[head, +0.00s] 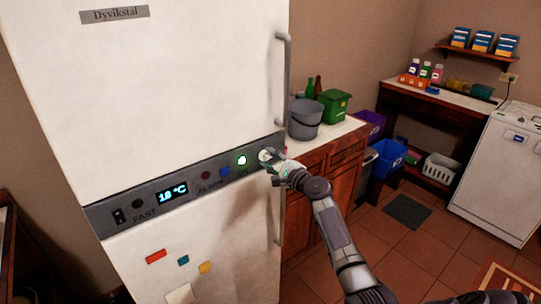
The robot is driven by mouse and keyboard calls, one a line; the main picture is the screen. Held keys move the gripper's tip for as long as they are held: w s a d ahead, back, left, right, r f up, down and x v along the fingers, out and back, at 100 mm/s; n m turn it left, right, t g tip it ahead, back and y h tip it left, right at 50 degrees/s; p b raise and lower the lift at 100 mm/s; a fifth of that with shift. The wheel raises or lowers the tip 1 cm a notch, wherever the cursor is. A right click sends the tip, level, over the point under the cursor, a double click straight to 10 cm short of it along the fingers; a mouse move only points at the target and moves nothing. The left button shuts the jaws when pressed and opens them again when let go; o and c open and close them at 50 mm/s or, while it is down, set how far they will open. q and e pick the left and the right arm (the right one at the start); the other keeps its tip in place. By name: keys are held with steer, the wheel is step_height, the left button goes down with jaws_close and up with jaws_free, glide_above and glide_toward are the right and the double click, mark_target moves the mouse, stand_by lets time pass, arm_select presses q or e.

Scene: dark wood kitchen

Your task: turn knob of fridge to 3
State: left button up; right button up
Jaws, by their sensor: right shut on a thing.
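The white fridge (150,90) stands at the left with a grey control panel (105,217) across its front. The panel has a display (172,193) reading about 16 °C, a lit green light (242,160) and several small buttons. A pale round knob (264,155) sits at the panel's right end. My right gripper (271,161) is at the knob and shut on it, hiding part of it. Any numbers around the knob are too small or hidden to read. My left gripper is not in view.
The fridge's upper door handle (283,80) is above my gripper. A wooden cabinet (330,180) beside the fridge carries a grey pot (304,120) and a green bin (335,104). A white appliance (500,175) stands at the right; tiled floor lies between.

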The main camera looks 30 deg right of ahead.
steer(key=m+p, duration=0.1)
steer(key=m, duration=0.2)
steer(key=m+p, duration=0.2)
steer(key=shift+a+f+m, duration=0.15)
steer(key=shift+f+m, duration=0.05)
steer(key=shift+m, duration=0.2)
stand_by(0.4)
steer(key=o, duration=1.1)
steer(key=shift+s, duration=0.1)
steer(key=s, duration=0.8)
steer(key=s+d, duration=0.1)
steer(key=s, duration=0.2)
steer(key=shift+s, duration=0.4)
